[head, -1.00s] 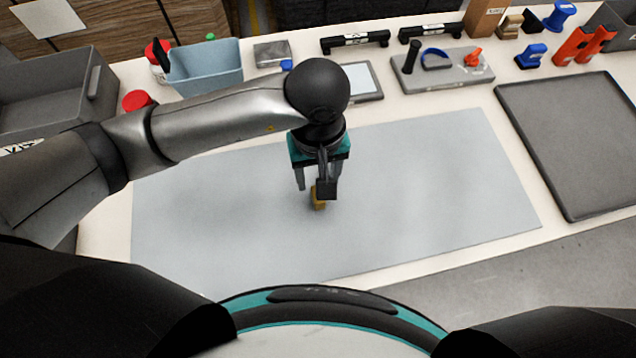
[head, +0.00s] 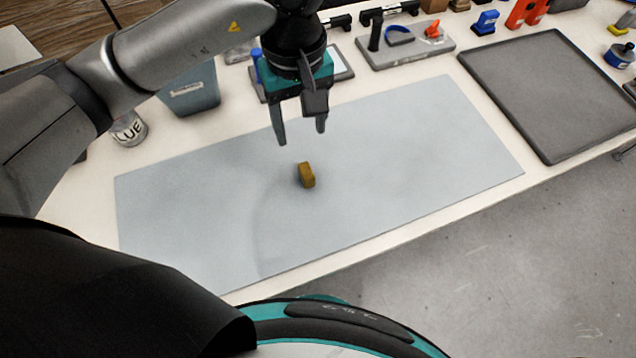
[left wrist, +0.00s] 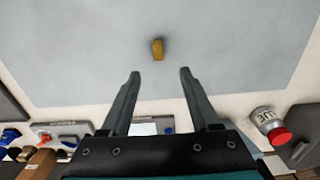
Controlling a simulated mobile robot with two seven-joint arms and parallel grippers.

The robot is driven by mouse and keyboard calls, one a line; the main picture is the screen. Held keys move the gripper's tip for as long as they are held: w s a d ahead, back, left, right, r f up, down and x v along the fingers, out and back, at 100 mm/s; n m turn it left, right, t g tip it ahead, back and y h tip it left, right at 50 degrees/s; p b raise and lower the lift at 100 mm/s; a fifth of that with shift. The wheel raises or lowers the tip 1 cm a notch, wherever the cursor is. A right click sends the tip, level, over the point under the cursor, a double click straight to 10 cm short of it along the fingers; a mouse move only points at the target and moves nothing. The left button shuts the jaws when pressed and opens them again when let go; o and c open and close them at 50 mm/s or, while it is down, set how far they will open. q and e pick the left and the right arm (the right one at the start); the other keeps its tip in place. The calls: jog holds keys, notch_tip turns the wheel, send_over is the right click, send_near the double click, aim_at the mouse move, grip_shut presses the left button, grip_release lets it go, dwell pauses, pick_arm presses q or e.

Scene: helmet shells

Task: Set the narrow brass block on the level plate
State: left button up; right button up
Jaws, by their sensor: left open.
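The narrow brass block (head: 306,175) rests by itself on the large pale grey plate (head: 420,140), near its middle. It also shows in the left wrist view (left wrist: 157,49), beyond the fingertips. My left gripper (head: 301,133) is open and empty, raised above the plate and apart from the block. Its two spread fingers (left wrist: 160,74) show in the left wrist view with clear space between them. My right gripper is not in view.
A dark grey tray (head: 560,95) lies at the right. Behind the plate stand a blue-grey bin (head: 193,92), a white jar (head: 129,130) and a grey fixture board (head: 405,48) with small parts. The plate around the block is clear.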

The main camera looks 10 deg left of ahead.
pick_arm(q)
notch_tip(320, 180, down, 5)
jog(key=shift+f+b, duration=0.1)
jog(key=shift+b, duration=0.2)
send_over(306, 170)
jog(key=f, duration=0.4)
jog(key=shift+s+a+b, duration=0.1)
jog(key=shift+s+b, duration=0.15)
jog(key=shift+b, duration=0.05)
jog(key=shift+f, duration=0.4)
jog(key=f+b, duration=0.1)
jog(key=f, duration=0.4)
jog(key=shift+w, duration=0.2)
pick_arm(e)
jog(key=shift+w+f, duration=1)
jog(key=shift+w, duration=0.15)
pick_arm(q)
jog(key=shift+c, duration=0.2)
grip_shut()
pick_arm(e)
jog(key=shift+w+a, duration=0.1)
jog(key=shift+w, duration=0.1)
